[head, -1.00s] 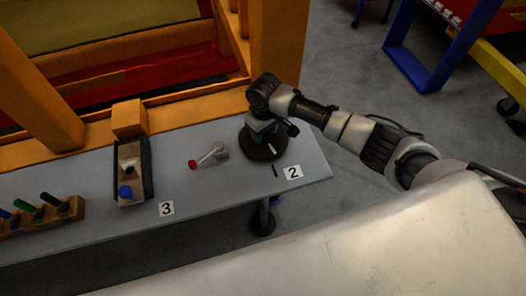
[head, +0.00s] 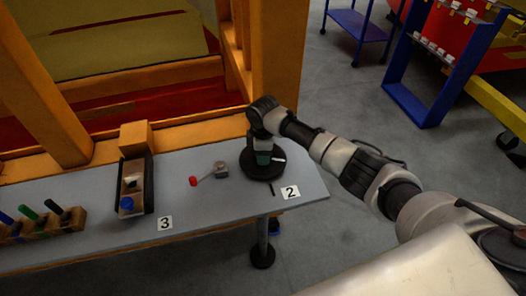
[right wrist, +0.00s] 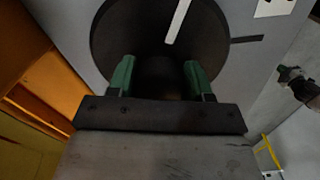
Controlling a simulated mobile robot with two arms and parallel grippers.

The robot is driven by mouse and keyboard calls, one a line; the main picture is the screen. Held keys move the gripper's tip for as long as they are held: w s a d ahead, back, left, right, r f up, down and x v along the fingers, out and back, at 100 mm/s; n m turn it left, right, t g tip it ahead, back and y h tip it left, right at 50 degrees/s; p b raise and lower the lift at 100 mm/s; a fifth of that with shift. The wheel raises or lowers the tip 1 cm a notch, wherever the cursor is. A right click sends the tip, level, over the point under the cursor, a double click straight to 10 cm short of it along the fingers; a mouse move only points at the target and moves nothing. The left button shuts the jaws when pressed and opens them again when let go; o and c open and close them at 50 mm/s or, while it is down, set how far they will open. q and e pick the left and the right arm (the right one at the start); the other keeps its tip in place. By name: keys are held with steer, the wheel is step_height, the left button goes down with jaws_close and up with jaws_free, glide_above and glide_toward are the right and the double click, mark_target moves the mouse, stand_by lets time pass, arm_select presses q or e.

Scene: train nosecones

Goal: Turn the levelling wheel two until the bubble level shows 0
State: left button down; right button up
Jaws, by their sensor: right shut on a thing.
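Levelling wheel two is a round black disc (head: 257,174) with a white mark, lying on the grey table beside the card with a 2 (head: 290,192). In the right wrist view the wheel (right wrist: 125,35) fills the upper middle, with its white mark pointing up. My right gripper (head: 263,158) comes down on it from above. Its green fingers (right wrist: 160,78) are shut on the dark hub at the wheel's middle. A short black line lies on the table just outside the rim. I cannot make out a bubble level. My left gripper is not in view.
A lever with a red knob (head: 193,181) lies left of the wheel. Further left are a black tray (head: 149,190) with a blue-topped item, a card with a 3 (head: 165,223) and a wooden rack (head: 73,220) of tools. An orange frame (head: 277,60) stands behind.

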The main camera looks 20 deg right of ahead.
steer(key=shift+n, duration=0.6)
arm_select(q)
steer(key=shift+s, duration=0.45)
arm_select(e)
steer(key=shift+n, duration=0.4)
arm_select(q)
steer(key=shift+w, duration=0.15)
arm_select(e)
steer(key=o, duration=1.3)
step_height(320, 180, up, 11)
steer(key=shift+f+b, duration=0.1)
steer(key=shift+b, duration=0.9)
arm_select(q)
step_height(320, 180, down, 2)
